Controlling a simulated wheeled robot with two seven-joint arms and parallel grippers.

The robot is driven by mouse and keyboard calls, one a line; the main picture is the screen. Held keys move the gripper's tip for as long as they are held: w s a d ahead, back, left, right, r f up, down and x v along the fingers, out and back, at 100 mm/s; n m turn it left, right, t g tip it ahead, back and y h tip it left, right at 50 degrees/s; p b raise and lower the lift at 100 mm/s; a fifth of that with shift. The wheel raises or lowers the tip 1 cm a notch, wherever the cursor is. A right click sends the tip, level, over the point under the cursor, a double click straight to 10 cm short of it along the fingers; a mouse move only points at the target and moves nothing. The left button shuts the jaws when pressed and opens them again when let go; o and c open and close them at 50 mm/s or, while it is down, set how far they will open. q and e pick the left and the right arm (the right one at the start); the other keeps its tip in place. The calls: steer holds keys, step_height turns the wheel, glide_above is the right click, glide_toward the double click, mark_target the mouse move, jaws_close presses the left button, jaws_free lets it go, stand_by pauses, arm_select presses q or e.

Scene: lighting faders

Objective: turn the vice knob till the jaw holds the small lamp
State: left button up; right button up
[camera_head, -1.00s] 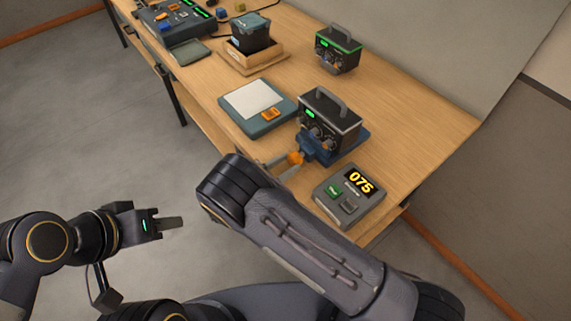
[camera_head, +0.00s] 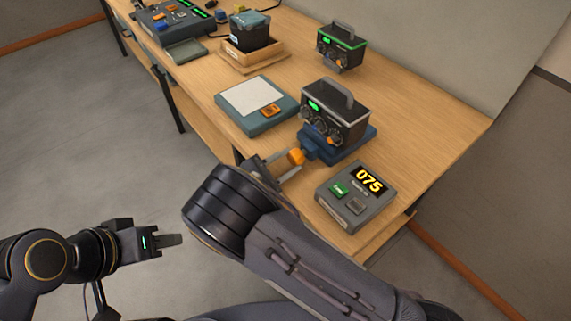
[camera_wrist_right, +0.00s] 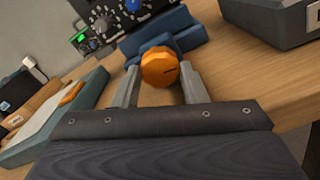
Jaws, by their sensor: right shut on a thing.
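The orange vice knob (camera_head: 297,156) is at the near end of the blue vice (camera_head: 352,146); the right wrist view shows it (camera_wrist_right: 160,67) with a dark line on its face. My right gripper (camera_wrist_right: 160,76) is shut on the knob, one finger on each side. A black box-shaped unit with a grey handle (camera_head: 336,108) sits upright on the vice; it may be the small lamp. Whether the jaw touches it cannot be made out. My left gripper (camera_head: 170,240) hangs over the floor, away from the table; its finger gap is not visible.
A grey box reading 075 (camera_head: 355,195) stands right of the vice. A teal pad with a white sheet (camera_head: 257,103) lies to the left. A green-trimmed unit (camera_head: 340,44), a wooden tray (camera_head: 255,64) and a control desk (camera_head: 174,22) stand further back.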

steer(key=o, duration=0.9)
steer(key=shift+o, duration=0.3)
steer(key=shift+s+f, duration=0.1)
